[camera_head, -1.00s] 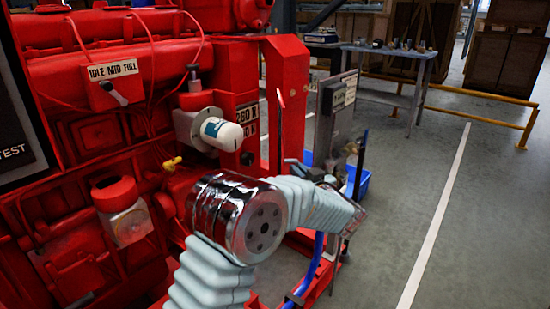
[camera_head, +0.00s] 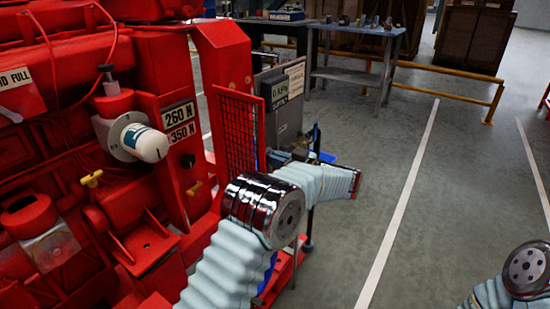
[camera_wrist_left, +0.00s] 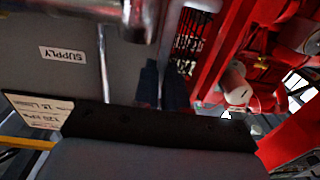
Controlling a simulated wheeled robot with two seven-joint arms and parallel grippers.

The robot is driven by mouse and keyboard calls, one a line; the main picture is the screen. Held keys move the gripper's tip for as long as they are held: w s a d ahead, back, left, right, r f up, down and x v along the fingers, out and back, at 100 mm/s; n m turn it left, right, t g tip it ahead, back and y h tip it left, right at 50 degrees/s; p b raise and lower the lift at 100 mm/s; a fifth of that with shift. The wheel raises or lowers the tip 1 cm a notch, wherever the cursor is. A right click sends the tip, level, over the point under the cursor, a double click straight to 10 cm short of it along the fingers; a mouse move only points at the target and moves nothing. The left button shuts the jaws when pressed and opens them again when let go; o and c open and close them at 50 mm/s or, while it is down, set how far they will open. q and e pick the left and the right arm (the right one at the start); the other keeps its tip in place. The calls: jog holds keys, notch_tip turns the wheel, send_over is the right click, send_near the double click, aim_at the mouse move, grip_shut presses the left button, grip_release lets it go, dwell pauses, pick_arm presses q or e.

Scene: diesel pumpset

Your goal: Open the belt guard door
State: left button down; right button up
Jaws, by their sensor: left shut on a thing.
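The belt guard door (camera_head: 238,132) is a red frame with dark mesh, standing beside the red pump set in the head view. Its mesh face is turned towards me, swung out from the red post. The mesh also shows near the top middle of the left wrist view (camera_wrist_left: 188,45). My left gripper (camera_head: 276,158) is at the door's right edge, partly hidden behind my arm. Its dark fingers show in the left wrist view (camera_wrist_left: 161,85), shut at the door's edge; the exact contact is too dark to see. My right gripper is out of view; only my right arm shows at lower right.
A grey panel with labels (camera_head: 284,100) stands just behind the door, close to my left gripper. The red engine with its white filter (camera_head: 146,143) fills the left side. A grey workbench (camera_head: 355,75) and yellow rail (camera_head: 440,78) stand behind. The floor at right is clear.

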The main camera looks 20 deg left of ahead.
pick_arm(q)
jog(key=shift+w+a+r+n+g, duration=0.1)
jog(key=shift+w+a+n+g, duration=0.05)
jog(key=shift+w+n+g, duration=0.15)
jog(key=c, duration=1.2)
grip_release()
jog(key=b+v, duration=0.1)
jog(key=v, duration=1.3)
jog(key=shift+w+f, duration=0.15)
jog(key=shift+f, duration=0.05)
